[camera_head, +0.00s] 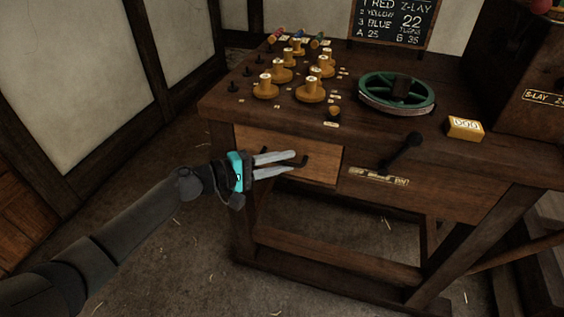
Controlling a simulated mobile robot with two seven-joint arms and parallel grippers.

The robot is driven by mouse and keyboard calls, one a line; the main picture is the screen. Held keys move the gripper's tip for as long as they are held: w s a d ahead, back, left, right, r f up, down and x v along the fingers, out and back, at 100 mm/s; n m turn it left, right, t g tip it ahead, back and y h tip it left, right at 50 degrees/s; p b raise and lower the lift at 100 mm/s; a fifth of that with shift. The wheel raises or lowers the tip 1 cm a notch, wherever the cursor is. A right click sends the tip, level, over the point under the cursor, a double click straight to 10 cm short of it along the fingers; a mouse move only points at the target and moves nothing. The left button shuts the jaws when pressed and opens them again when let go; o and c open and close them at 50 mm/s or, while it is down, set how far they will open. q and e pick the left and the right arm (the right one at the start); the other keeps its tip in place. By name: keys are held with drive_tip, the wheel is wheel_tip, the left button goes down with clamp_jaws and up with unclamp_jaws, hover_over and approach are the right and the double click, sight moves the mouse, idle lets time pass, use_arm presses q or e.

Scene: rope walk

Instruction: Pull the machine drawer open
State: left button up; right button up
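The machine drawer (270,143) has a lighter brown wooden front, set under the left part of the bench top. It looks closed or nearly so. A dark handle (303,161) sits on its front. My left gripper (294,161) reaches in from the left, in front of the drawer. Its two grey fingers are apart, one above the other, with their tips at the handle. I cannot tell whether they touch it. The fingers hide part of the drawer front. My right gripper is not in view.
The dark wooden bench (370,135) carries several wooden spools (310,91), a green wheel (397,93) and a yellow block (465,128). A dark crank (400,152) sticks out right of the drawer. A chalkboard (393,22) stands behind. The floor left of the bench is clear.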

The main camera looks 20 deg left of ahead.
use_arm(q)
clamp_jaws()
idle(1.4)
